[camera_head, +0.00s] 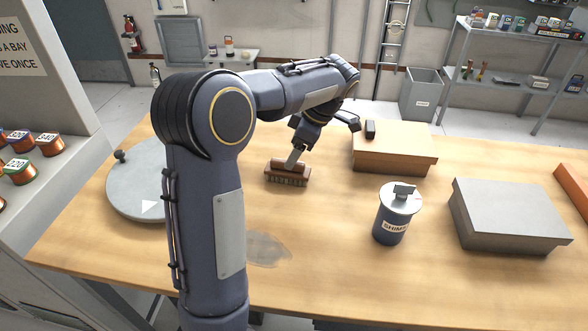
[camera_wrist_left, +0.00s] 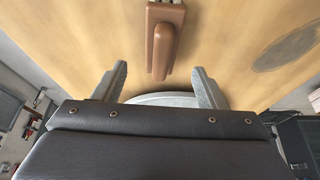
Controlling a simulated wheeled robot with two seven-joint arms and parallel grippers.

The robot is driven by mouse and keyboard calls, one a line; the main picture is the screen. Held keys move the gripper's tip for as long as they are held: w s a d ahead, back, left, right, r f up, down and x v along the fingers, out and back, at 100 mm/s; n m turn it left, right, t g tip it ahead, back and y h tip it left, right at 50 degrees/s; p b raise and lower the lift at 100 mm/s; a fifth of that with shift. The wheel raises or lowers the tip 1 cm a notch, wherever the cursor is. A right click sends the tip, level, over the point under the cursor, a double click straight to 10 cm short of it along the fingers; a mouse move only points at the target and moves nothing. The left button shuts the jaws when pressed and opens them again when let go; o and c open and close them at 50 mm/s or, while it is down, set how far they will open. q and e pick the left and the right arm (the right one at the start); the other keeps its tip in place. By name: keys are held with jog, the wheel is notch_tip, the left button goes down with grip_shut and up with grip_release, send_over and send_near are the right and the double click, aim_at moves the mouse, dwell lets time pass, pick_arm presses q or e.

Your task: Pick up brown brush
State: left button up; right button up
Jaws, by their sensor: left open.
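The brown brush (camera_head: 287,174) lies on the wooden table, bristles showing along its front side. In the left wrist view the brush (camera_wrist_left: 160,42) shows its raised brown handle, centred just beyond my fingers. My left gripper (camera_head: 297,152) reaches down from above at the brush's back side. In the left wrist view my left gripper (camera_wrist_left: 160,76) is open, with its two fingers apart and nothing between them. The head view does not show clearly whether a finger touches the brush. My right gripper is not in view.
A tan box (camera_head: 395,162) with a small dark block on it stands right of the brush. A shims canister (camera_head: 389,224) and a grey box (camera_head: 507,220) stand further right. A grey round plate (camera_head: 135,190) lies left, partly hidden by my arm. Table around the brush is clear.

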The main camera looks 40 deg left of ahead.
pick_arm(q)
jog(key=x, duration=0.7)
jog(key=shift+b, duration=0.4)
jog(key=shift+r, duration=0.1)
jog(key=c, duration=1.1)
